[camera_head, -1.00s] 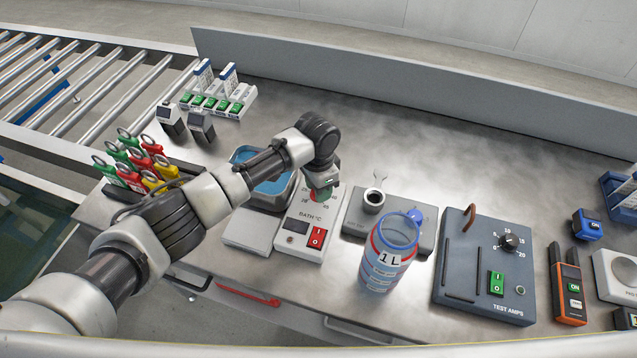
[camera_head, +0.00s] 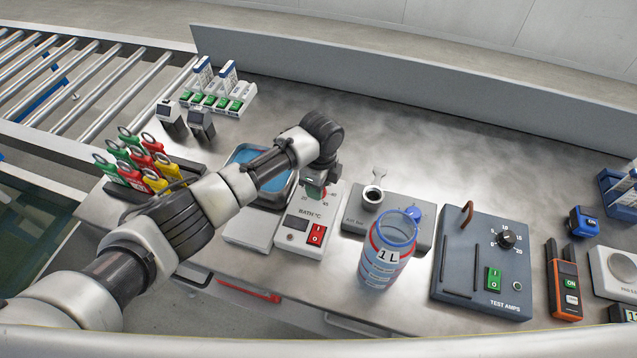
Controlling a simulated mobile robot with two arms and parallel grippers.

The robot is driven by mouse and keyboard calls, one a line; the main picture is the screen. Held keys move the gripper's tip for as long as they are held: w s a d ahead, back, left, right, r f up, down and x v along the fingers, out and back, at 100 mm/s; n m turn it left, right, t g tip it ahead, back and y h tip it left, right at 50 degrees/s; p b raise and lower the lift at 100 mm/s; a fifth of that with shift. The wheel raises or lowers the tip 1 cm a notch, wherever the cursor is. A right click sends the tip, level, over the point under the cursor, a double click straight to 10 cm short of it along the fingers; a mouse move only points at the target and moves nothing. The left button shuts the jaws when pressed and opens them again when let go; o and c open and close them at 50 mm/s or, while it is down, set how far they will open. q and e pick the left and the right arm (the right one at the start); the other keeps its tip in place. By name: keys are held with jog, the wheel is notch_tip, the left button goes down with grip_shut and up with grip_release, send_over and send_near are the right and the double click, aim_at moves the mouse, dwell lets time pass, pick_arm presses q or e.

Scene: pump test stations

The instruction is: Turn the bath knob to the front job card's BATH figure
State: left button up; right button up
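The bath control box (camera_head: 298,238) is white, marked BATH °C, with a red rocker switch (camera_head: 316,235) and a small dark window. My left gripper (camera_head: 316,191) points down at the dial on the box's upper part. It covers the knob, and most of the scale is hidden; a little red shows beside it. I cannot tell whether its fingers are closed on the knob. Two blue-topped cards, one (camera_head: 203,73) left of the other (camera_head: 229,76), stand at the back left; their figures are too small to read. My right gripper is out of view.
A 1 L jug (camera_head: 386,257) stands right of the box, before a grey plate unit (camera_head: 355,212). The TEST AMPS box (camera_head: 474,268) is farther right. The back middle of the bench is clear.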

pick_arm(q)
jog(key=m, duration=0.5)
jog(key=shift+r+m, duration=0.1)
jog(key=shift+m, duration=0.3)
dwell(0.4)
jog(key=o, duration=0.9)
jog(key=r, duration=0.3)
jog(key=r+b, duration=0.1)
jog(key=r, duration=0.6)
jog(key=shift+w+d+r, duration=0.15)
jog(key=shift+d+r, duration=0.15)
jog(key=shift+r, duration=0.05)
jog(key=shift+f, duration=0.1)
